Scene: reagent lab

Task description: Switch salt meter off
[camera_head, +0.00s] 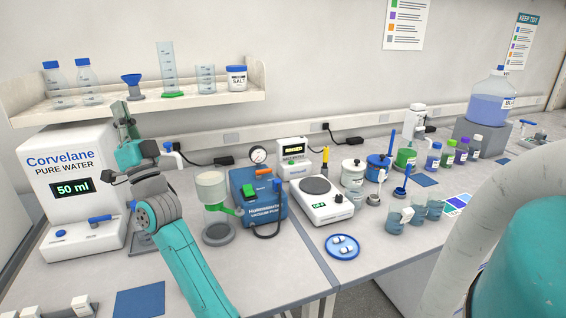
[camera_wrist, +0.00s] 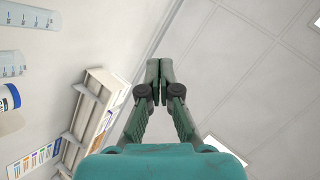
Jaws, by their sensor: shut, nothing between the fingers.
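The salt meter (camera_head: 293,151) is a small white box on the bench, right of the blue vacuum pump in the head view. Its dark screen is lit with yellow text too small to read surely. A yellow probe (camera_head: 326,158) stands at its right side. I cannot make out its switch. My gripper (camera_head: 119,108) points up in front of the pure water dispenser, well left of the salt meter. In the wrist view my gripper (camera_wrist: 159,68) is shut and empty, with wall and ceiling behind it. The salt meter is not in the wrist view.
The blue vacuum pump (camera_head: 258,199) and filter funnel (camera_head: 212,190) stand between my arm and the salt meter. A hotplate (camera_head: 325,201) stands in front of the meter. The pure water dispenser (camera_head: 70,165) and shelf (camera_head: 140,104) are close to my gripper.

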